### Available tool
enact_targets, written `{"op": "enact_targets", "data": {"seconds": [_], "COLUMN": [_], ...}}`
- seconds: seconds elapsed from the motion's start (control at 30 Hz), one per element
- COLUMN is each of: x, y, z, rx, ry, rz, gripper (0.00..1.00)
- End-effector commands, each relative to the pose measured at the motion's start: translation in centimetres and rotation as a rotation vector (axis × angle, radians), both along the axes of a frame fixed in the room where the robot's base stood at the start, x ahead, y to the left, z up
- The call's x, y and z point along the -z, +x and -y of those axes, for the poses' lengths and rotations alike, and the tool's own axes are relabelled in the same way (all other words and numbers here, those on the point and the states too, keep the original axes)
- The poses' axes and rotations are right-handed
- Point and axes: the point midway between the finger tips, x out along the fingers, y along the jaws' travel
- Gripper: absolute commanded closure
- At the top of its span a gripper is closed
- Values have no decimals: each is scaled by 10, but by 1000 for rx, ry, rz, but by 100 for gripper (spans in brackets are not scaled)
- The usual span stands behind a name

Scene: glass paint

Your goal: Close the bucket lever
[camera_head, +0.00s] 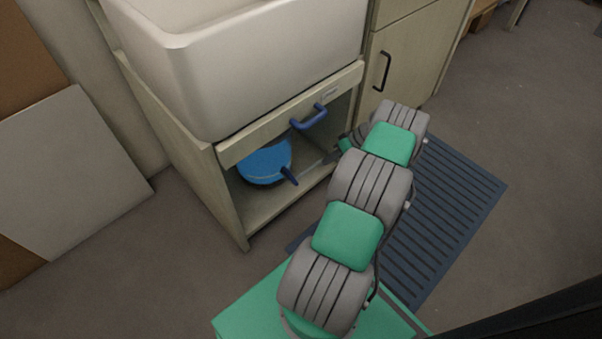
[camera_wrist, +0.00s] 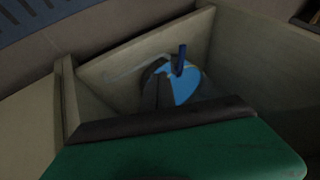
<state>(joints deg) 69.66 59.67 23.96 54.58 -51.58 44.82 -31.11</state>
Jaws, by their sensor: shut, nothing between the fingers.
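A blue round bucket (camera_head: 263,165) sits in the open cabinet under the sink. Its dark blue lever (camera_head: 289,175) sticks out from the bucket's right side. In the wrist view the blue bucket (camera_wrist: 187,88) is at the centre, partly covered by a dark shape, and the lever (camera_wrist: 180,60) stands up from it. My gripper (camera_head: 333,157) is at the right side of the cabinet opening, mostly hidden by my arm. It is shut and empty, to the right of the lever and apart from it in the head view. Its fingertips are hard to make out in the dark wrist view.
A closed cabinet door (camera_head: 400,75) stands to the right. A blue slatted mat (camera_head: 445,215) lies on the floor.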

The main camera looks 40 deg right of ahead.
Motion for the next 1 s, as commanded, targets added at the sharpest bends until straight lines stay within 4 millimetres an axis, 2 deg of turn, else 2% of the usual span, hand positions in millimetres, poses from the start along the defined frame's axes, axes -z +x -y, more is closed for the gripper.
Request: {"op": "enact_targets", "data": {"seconds": [0.13,0.23,0.63,0.7,0.8,1.0], "x": [5,17,87,80,80,80], "y": [2,8,45,47,48,49], "z": [-3,-8,-43,-57,-71,-81], "rx": [-1,-1,-1,0,0,2], "ry": [1,3,2,1,0,0], "rz": [-1,-2,-2,-1,-1,-2], "gripper": [100,100,100,100,100,100]}}
